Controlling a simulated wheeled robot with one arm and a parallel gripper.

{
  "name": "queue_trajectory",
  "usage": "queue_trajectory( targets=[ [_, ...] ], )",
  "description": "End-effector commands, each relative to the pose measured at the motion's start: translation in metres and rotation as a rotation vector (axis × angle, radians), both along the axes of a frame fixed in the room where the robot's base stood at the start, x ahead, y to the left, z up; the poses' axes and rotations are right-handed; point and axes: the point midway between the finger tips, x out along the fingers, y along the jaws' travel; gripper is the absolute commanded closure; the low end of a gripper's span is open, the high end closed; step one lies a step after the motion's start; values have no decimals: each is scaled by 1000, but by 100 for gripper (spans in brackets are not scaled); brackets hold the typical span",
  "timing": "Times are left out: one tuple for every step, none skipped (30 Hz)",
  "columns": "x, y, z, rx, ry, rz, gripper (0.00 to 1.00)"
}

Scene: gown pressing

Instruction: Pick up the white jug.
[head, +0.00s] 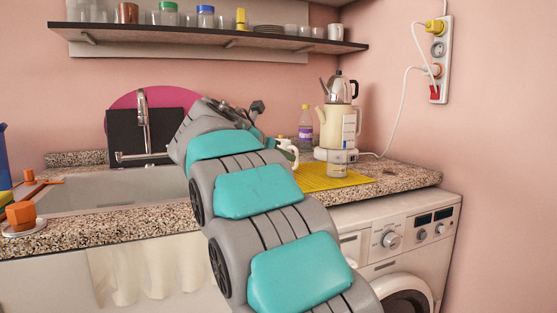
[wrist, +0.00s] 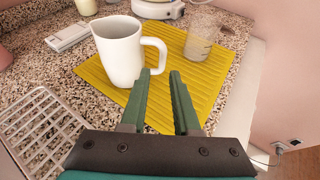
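The white jug (wrist: 115,52) stands upright on the yellow mat (wrist: 218,85) in the wrist view, with its handle on the right side. In the head view a white handled vessel, apparently the jug (head: 290,156), shows partly behind my arm. My gripper (wrist: 163,74) is open and empty in the wrist view. Its two green fingers are parted, with the tips just below and beside the jug's handle in the picture. I cannot tell whether they touch it.
A clear measuring cup (wrist: 202,42) stands on the mat right of the jug. A kettle (head: 341,88) and a purple-labelled bottle (head: 305,124) stand at the back. A white dish rack (wrist: 42,130) lies left. The wall is close on the right.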

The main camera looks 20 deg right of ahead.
Motion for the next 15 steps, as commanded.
queue_trajectory(
  targets=[
    [3,-4,-3,1,1,-1,70],
    [4,-7,-5,1,1,-1,70],
    [7,-10,-6,1,2,-2,70],
    [8,-12,-8,1,2,-2,70],
    [9,-14,-8,1,2,-2,70],
    [10,-17,-9,0,1,-2,70],
    [11,-18,-10,0,1,-2,70],
    [12,-19,-11,0,1,-2,70],
    [13,-21,-12,1,2,-2,70],
    [15,-24,-14,3,2,-2,70],
    [17,-26,-16,3,2,-2,70],
    [19,-31,-18,3,2,-3,70],
    [21,-34,-20,2,2,-3,70],
    [24,-37,-22,3,2,-2,70],
    [27,-41,-24,3,2,-2,70]
  ],
)
